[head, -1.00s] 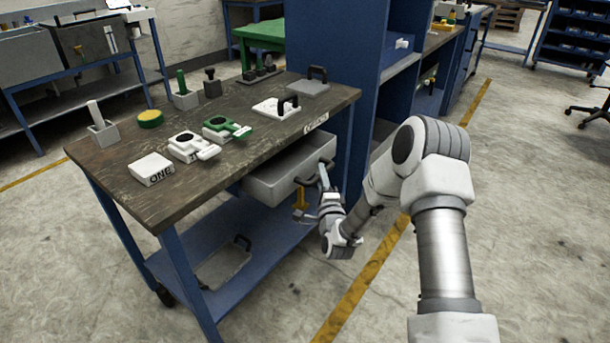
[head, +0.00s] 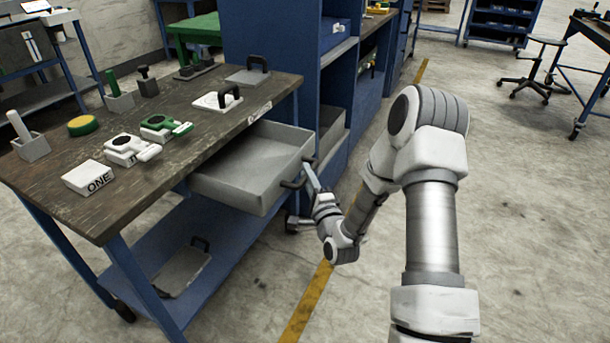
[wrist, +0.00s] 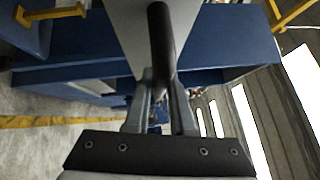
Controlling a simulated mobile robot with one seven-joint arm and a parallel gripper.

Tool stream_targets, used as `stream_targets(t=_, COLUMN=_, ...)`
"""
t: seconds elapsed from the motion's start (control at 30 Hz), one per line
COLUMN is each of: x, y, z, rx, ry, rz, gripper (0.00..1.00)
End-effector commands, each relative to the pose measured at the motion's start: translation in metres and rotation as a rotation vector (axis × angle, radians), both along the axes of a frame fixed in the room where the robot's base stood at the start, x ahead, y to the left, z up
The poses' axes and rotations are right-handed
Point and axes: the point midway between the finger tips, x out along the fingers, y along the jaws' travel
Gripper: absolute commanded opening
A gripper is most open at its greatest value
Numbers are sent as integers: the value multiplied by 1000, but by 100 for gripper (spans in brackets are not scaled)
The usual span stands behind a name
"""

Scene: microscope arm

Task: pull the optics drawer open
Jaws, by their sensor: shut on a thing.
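The grey optics drawer (head: 245,172) stands well out from under the right side of the wooden workbench top. Its inside shows and looks empty. Its dark handle (head: 293,183) is on the front face, at the right. My gripper (head: 308,172) is at the handle, shut on it. In the wrist view the dark handle bar (wrist: 161,40) runs down between the two fingers of my gripper (wrist: 162,90), with the pale drawer front (wrist: 125,15) behind it. The exact contact at the fingertips is hard to see.
The workbench top (head: 190,170) holds a white block marked ONE (head: 88,178), white (head: 130,148) and green (head: 163,127) parts and a white plate with a handle (head: 217,100). A blue shelf unit (head: 270,50) stands behind the drawer.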

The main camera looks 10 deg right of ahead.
Motion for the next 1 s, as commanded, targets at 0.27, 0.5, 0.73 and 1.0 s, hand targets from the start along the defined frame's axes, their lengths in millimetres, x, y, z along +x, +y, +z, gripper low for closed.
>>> stream_targets(t=0.27, x=0, y=0, z=0, rx=-1, ry=-1, rz=0, gripper=52)
stream_targets(t=0.5, x=0, y=0, z=0, rx=-1, ry=-1, rz=-1, gripper=52)
stream_targets(t=0.73, x=-18, y=-3, z=-3, rx=-1, ry=4, rz=-3, gripper=52)
stream_targets(t=1.0, x=-80, y=-10, z=-11, rx=2, ry=7, rz=-3, gripper=52)
